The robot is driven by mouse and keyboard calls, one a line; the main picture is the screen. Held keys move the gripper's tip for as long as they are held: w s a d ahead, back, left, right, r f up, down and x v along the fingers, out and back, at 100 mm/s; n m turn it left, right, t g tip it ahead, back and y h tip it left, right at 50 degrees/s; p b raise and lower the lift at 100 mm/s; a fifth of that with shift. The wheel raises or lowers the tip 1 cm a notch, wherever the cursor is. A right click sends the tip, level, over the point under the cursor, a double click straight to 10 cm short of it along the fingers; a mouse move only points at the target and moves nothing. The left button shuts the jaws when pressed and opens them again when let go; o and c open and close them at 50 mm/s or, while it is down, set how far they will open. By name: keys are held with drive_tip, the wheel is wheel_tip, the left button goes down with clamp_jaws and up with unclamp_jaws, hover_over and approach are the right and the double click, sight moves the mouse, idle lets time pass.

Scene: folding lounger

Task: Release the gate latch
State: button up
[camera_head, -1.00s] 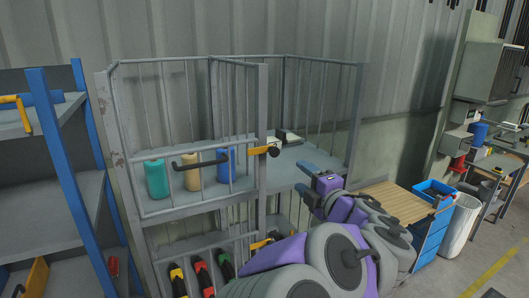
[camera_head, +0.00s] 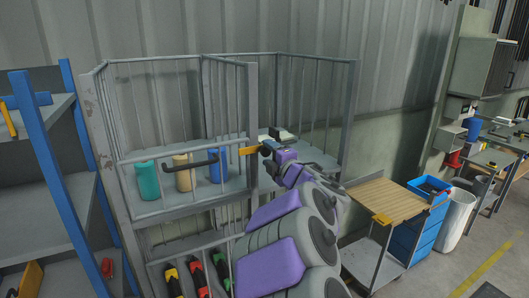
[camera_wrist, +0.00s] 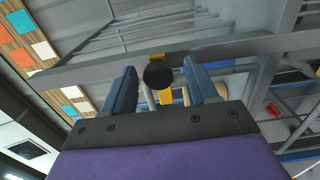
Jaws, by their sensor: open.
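The grey barred cage gate (camera_head: 150,155) stands closed, with a dark bar handle (camera_head: 200,162) across it. The yellow gate latch (camera_head: 249,150) sits at the gate's right post and ends in a round black knob (camera_wrist: 158,75). My gripper (camera_head: 271,146) is at the latch's right end. In the wrist view my gripper (camera_wrist: 160,68) has its two blue fingers apart, with the knob showing in the gap between them. I cannot tell whether either finger touches it. In the head view my gripper hides most of the knob.
Teal, tan and blue canisters (camera_head: 182,176) stand on the shelf behind the gate. Several colour-marked tools (camera_head: 197,275) are below. A blue-framed shelf rack (camera_head: 50,150) is at left. A wood-topped cart (camera_head: 385,198), blue drawers (camera_head: 425,225) and a white bin (camera_head: 456,222) stand at right.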

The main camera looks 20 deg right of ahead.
drive_tip(key=shift+w+d, duration=0.4)
drive_tip(key=shift+w, duration=0.4)
drive_tip(key=shift+w+a, duration=0.1)
drive_tip(key=shift+w, duration=0.05)
drive_tip(key=shift+a+r, duration=0.15)
drive_tip(key=shift+a, duration=0.95)
drive_tip(key=shift+c, duration=1)
drive_tip(key=shift+d, duration=0.75)
drive_tip(key=c, duration=0.4)
drive_tip(key=shift+a+f, duration=0.1)
drive_tip(key=shift+f, duration=0.1)
clamp_jaws()
